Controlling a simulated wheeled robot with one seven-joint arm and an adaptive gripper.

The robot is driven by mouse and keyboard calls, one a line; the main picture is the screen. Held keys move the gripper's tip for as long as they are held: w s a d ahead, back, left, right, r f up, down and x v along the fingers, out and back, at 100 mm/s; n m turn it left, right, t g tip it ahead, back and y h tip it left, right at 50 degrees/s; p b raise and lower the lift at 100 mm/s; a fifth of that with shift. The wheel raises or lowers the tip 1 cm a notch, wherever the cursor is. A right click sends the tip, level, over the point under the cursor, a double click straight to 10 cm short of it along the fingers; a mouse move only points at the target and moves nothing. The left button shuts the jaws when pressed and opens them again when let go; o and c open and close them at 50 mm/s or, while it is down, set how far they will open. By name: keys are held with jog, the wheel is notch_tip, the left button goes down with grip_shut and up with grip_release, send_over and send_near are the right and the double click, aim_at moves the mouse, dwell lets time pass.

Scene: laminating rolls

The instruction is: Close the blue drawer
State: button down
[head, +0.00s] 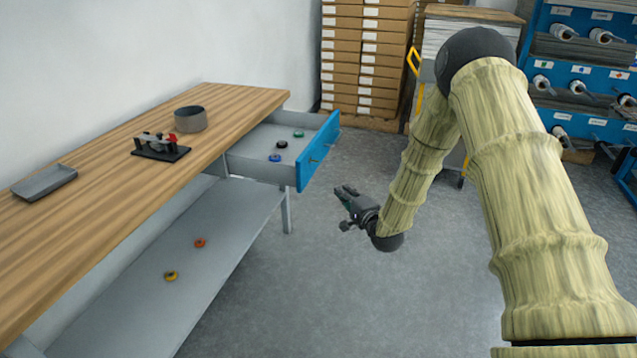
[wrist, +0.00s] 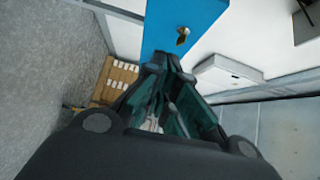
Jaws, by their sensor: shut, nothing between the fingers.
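The blue drawer (head: 318,151) is pulled out from under the right end of the wooden workbench (head: 95,205). Its blue front has small handles, and green, black and blue round pieces lie inside. My gripper (head: 343,192) is shut and empty, in front of the drawer's front and a little lower in the head view, apart from it. In the wrist view the blue front (wrist: 200,15) with a brass-coloured knob shows beyond my shut fingertips (wrist: 165,62); whether they touch it cannot be told there.
On the benchtop are a grey tray (head: 45,182), a clamp-like device (head: 160,147) and a round grey container (head: 190,119). The lower shelf (head: 215,255) holds an orange and a yellow piece. Stacked boxes (head: 365,60) and a blue roll rack (head: 590,75) stand behind. Floor around my gripper is clear.

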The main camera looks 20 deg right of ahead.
jog(key=w+r, duration=0.1)
send_near(312, 164)
jog(key=w, duration=0.3)
jog(key=shift+w+a+p, duration=0.45)
jog(key=shift+w+a, duration=0.05)
jog(key=shift+w, duration=0.05)
jog(key=shift+a, duration=0.1)
dwell(0.3)
